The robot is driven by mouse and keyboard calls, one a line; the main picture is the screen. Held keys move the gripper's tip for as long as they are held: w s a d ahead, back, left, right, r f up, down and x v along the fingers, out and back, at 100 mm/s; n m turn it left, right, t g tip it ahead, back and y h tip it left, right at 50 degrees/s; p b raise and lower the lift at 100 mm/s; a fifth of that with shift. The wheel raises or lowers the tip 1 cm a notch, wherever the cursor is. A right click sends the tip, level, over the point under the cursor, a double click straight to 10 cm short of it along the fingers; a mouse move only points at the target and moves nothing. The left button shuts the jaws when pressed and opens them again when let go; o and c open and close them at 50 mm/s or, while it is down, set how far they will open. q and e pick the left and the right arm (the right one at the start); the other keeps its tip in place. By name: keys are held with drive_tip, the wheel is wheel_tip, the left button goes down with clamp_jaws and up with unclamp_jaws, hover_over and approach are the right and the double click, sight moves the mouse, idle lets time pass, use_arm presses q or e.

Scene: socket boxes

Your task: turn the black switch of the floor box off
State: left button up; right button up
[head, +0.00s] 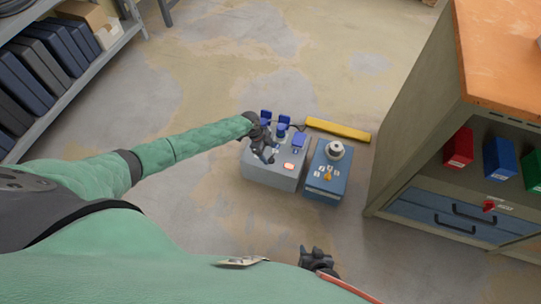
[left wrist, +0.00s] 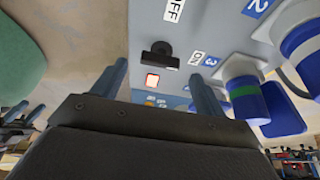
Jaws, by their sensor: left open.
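The grey floor box (head: 262,176) stands on the floor in the head view, with a lit red indicator (head: 288,166) on its top. In the left wrist view its black switch (left wrist: 158,53) sits between the OFF label (left wrist: 174,10) and the ON label (left wrist: 196,58). The lit indicator (left wrist: 152,80) shows below the switch. My left gripper (head: 265,153) is over the box; its open fingers (left wrist: 158,84) show apart in the wrist view, empty, with the switch beyond them. In the head view the gripper hides the switch. My right gripper (head: 316,260) is low in the head view, away from the box.
Blue plugs (head: 284,121) stand at the box's far side; one plug (left wrist: 246,98) has a green ring. A blue box (head: 325,187) with a white round part stands close right. A yellow bar (head: 338,130) lies behind. A workbench (head: 415,130) is right, shelves (head: 75,80) left.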

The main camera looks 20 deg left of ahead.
sight(271, 158)
use_arm(q)
drive_tip(key=shift+x, duration=1.45)
drive_tip(key=c, duration=1)
